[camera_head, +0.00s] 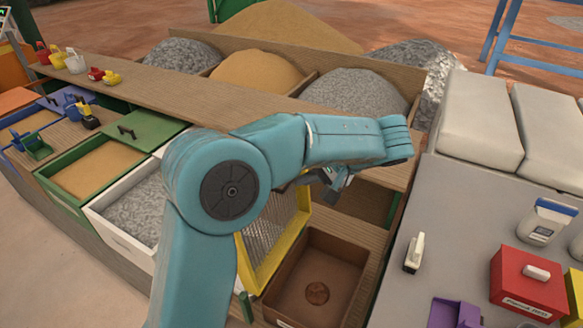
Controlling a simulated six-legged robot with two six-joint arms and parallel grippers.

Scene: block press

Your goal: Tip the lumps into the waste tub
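A yellow-framed mesh sieve (273,240) is tilted steeply, its mesh side facing right. It stands along the left side of an open brown tub (345,262). One round brown lump (317,292) shows on the tub's floor. The tub's front label is cut off by the picture's lower edge. My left arm crosses the middle, and its gripper (338,187) points down near the sieve's upper end. The fingers are small and partly hidden by the arm, so their hold on the sieve cannot be told. My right gripper is out of view.
A white bin (112,233) of grey gravel and a green-edged bin (85,198) of sand stand at left. Bays of gravel and sand lie behind a plank shelf (190,92). A grey table at right holds a white-handled tool (414,253), a red box (525,285) and sacks (478,125).

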